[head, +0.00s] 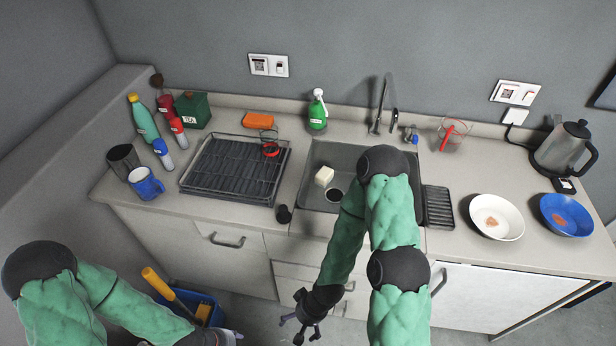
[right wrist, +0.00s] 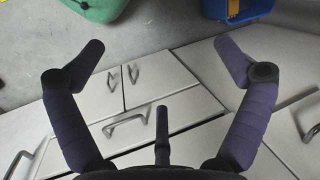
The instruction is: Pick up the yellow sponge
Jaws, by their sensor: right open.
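A pale yellow sponge-like block (head: 323,176) lies in the left part of the grey sink (head: 318,158), beside the dark drain. My right gripper (head: 300,327) is low in front of the cabinet drawers, below the counter edge and well apart from the block. In the right wrist view its fingers (right wrist: 160,62) are spread wide with nothing between them; the block is not in that view. My left gripper (head: 222,338) is only partly in view at the bottom edge, and its fingers are not clear.
An orange block (head: 258,120) lies behind the dish rack (head: 235,170). A green soap bottle (head: 317,112) and the faucet (head: 383,108) stand behind the sink. Bowls (head: 497,217) are on the right. A blue bucket (head: 190,304) is on the floor. My right arm partly covers the sink.

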